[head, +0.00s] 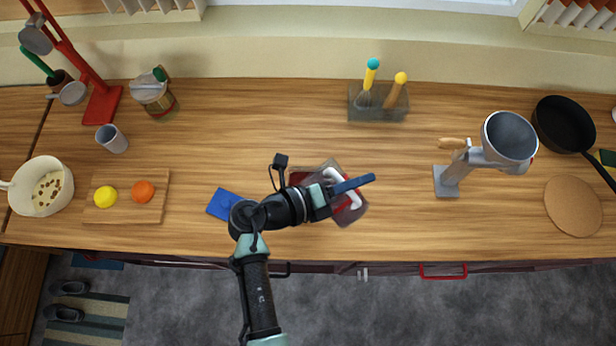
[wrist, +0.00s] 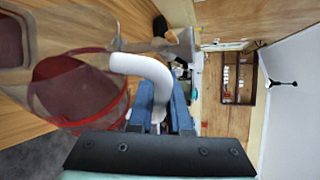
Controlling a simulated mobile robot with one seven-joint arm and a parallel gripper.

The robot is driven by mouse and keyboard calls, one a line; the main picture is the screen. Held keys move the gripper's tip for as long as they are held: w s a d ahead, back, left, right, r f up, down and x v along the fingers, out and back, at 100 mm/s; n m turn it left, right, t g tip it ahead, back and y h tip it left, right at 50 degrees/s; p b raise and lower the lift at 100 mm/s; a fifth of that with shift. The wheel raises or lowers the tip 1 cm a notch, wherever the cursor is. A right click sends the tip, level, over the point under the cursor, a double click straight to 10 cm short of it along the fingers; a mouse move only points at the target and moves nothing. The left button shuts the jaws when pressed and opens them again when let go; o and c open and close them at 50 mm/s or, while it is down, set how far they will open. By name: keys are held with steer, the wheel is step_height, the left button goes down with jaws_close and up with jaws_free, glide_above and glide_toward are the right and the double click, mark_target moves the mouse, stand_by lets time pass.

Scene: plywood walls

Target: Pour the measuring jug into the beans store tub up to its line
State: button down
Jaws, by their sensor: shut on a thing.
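The measuring jug is clear with a red band and dark red contents, and has a white handle. In the wrist view the jug (wrist: 80,90) is close at the left, its handle between my blue fingers. My gripper (wrist: 160,105) is shut on this handle. In the head view my gripper (head: 350,185) covers part of the jug (head: 352,213). A clear tub with dark red contents, likely the beans store tub, sits beside the jug; it shows at the wrist view's upper left (wrist: 12,45) and partly behind my gripper in the head view (head: 298,178). I cannot make out its line or any pouring stream.
A blue cloth (head: 223,204) lies left of my gripper. A board (head: 125,205) with fruit and a white pot (head: 42,187) are further left. A utensil holder (head: 378,104) stands behind; a grey stand with a bowl (head: 447,181) is right. The counter between is clear.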

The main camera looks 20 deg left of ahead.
steer(key=shift+w+a, duration=0.15)
steer(key=shift+a, duration=0.05)
steer(key=shift+r, duration=0.2)
steer(key=shift+w+a, duration=0.1)
steer(key=shift+a, duration=0.05)
steer(key=shift+r+n, duration=0.15)
steer(key=shift+n, duration=0.15)
steer(key=shift+w+a+h, duration=0.1)
steer(key=shift+a+h, duration=0.1)
steer(key=shift+h, duration=0.1)
steer(key=shift+d+r, duration=0.1)
steer(key=shift+r, duration=0.05)
steer(key=shift+a, duration=0.25)
